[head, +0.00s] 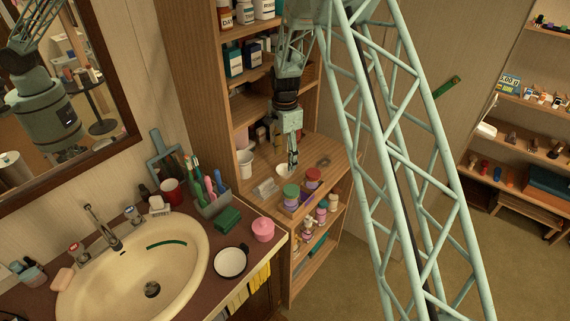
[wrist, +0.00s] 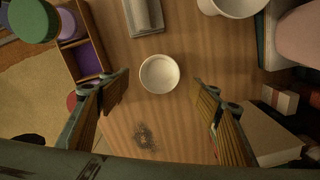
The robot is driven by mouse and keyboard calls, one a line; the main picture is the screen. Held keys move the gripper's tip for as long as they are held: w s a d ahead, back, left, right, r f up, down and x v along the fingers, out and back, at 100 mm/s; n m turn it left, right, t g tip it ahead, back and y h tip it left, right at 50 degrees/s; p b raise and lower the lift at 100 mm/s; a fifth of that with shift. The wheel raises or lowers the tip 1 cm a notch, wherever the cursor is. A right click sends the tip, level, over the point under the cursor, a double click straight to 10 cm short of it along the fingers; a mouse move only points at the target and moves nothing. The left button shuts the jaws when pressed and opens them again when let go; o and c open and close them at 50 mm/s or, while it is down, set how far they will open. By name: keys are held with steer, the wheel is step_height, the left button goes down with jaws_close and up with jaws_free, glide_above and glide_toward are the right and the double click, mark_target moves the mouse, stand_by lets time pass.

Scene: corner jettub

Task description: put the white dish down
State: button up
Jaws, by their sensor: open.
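The white dish (wrist: 159,74) is a small round bowl, upright on the wooden shelf board. In the head view the white dish (head: 283,171) is partly behind my fingers. My gripper (wrist: 160,78) is open, with one finger on each side of the dish and a clear gap to both. In the head view my gripper (head: 292,163) points down over the shelf at the dish. Nothing is held.
A divided wooden box with purple lining (wrist: 88,62) is left of the dish. A grey block (wrist: 144,16) and a white cup (wrist: 238,6) are beyond it. A dark mark (wrist: 145,136) is on the near board. Bare wood surrounds the dish.

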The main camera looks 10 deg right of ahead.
mark_target(285, 169)
step_height(285, 169, up, 6)
stand_by(0.4)
steer(key=shift+r, duration=0.2)
stand_by(0.6)
